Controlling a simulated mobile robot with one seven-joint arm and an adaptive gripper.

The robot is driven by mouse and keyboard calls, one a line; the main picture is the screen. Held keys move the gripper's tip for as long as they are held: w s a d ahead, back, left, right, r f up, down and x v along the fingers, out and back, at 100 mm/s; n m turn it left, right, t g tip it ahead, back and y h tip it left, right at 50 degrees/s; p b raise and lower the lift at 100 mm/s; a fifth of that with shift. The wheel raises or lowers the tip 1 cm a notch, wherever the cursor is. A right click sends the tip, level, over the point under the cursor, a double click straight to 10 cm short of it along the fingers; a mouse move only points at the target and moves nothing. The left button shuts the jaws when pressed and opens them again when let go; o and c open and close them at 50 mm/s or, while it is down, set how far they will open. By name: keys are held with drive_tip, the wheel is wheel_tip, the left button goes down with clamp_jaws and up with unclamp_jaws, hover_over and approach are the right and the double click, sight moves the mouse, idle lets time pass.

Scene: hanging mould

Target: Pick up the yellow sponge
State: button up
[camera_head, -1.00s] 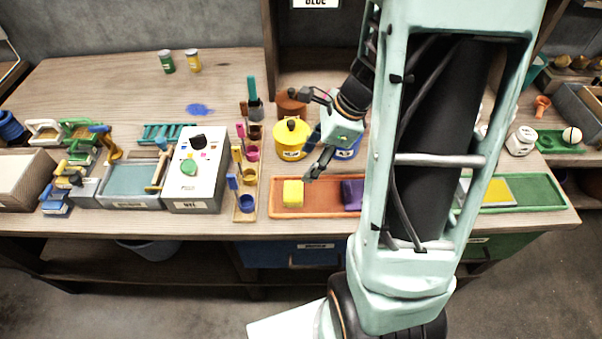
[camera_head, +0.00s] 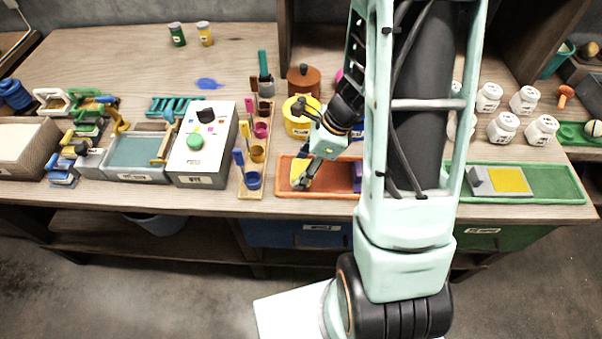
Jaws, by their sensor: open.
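The yellow sponge (camera_head: 296,168) lies in the left part of the orange tray (camera_head: 328,193) on the workbench. Only a small part of it shows in the head view, because my gripper (camera_head: 302,182) covers the rest. My gripper is open and points down over the sponge, with its fingers at or around it. I cannot tell whether the fingers touch it.
A purple block (camera_head: 357,176) sits farther right in the same tray, partly behind my arm. A yellow pot (camera_head: 297,127) stands just behind the tray. A rack of coloured cups (camera_head: 254,180) stands close on the left. A green tray (camera_head: 550,182) lies to the right.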

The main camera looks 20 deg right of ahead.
drive_tip(key=shift+a+f, duration=0.1)
drive_tip(key=shift+f, duration=0.25)
drive_tip(key=shift+c, duration=0.6)
drive_tip(key=c, duration=0.6)
drive_tip(key=shift+r, duration=0.15)
